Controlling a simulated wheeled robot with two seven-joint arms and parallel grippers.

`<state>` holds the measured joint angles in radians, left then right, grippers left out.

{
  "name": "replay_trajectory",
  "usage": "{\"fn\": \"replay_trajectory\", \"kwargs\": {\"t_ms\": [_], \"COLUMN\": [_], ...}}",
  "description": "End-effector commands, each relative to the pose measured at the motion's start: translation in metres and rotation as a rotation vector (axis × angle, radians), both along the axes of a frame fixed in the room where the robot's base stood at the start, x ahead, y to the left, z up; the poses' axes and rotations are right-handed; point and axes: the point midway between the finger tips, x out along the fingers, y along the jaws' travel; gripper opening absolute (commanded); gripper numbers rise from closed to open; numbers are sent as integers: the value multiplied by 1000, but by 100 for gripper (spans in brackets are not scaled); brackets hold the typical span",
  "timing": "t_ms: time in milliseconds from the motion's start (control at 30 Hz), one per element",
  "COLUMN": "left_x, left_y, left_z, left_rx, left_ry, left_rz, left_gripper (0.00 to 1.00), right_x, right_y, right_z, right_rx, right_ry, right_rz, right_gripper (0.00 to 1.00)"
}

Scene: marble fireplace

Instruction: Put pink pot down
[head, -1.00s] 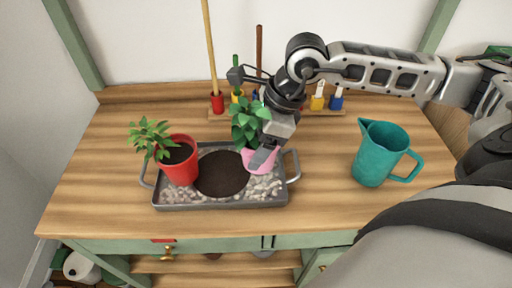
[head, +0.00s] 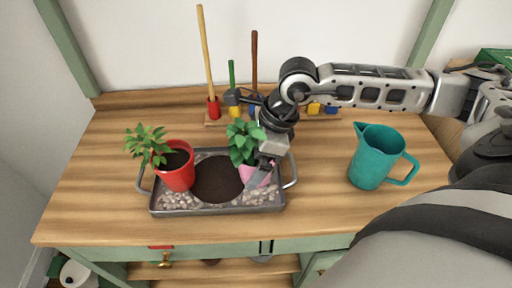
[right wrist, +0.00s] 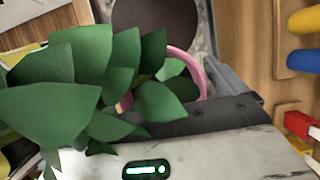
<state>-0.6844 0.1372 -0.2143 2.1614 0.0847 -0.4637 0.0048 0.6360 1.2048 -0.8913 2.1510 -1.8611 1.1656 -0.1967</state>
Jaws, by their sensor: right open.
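The pink pot (head: 247,174) with a leafy green plant (head: 243,140) sits upright at the right end of the grey metal tray (head: 215,211), on the pebbles beside the dark soil patch. My right gripper (head: 258,178) is open, with its fingers still around the pot's right side. In the right wrist view the leaves (right wrist: 85,85) hide most of the pot, and only its pink rim (right wrist: 201,75) shows. Whether the fingers touch the pot cannot be told. My left gripper is not in view.
A red pot (head: 178,178) with a plant stands at the tray's left end. A teal pitcher (head: 371,160) stands to the right. Garden tools (head: 209,60) stand in a rack at the back. The wooden bench (head: 95,190) is clear left of the tray.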

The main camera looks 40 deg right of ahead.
Motion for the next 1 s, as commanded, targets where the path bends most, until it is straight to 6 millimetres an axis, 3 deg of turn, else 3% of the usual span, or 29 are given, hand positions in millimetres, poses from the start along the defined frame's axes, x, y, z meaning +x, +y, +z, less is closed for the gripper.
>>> {"fn": "replay_trajectory", "kwargs": {"t_ms": [167, 600, 800, 1000], "left_x": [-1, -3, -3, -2], "left_y": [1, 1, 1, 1], "left_z": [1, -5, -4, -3], "left_rx": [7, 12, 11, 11], "left_ry": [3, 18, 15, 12], "left_rz": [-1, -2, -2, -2], "left_gripper": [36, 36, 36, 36], "right_x": [-2, -20, -24, -24], "right_y": [-7, -35, -39, -39], "right_z": [18, 99, 113, 114], "right_rx": [-3, -2, -1, 0], "right_ry": [-2, -3, -2, 0], "right_rz": [-2, -2, 0, 1], "right_gripper": [96, 96, 96, 96]}}
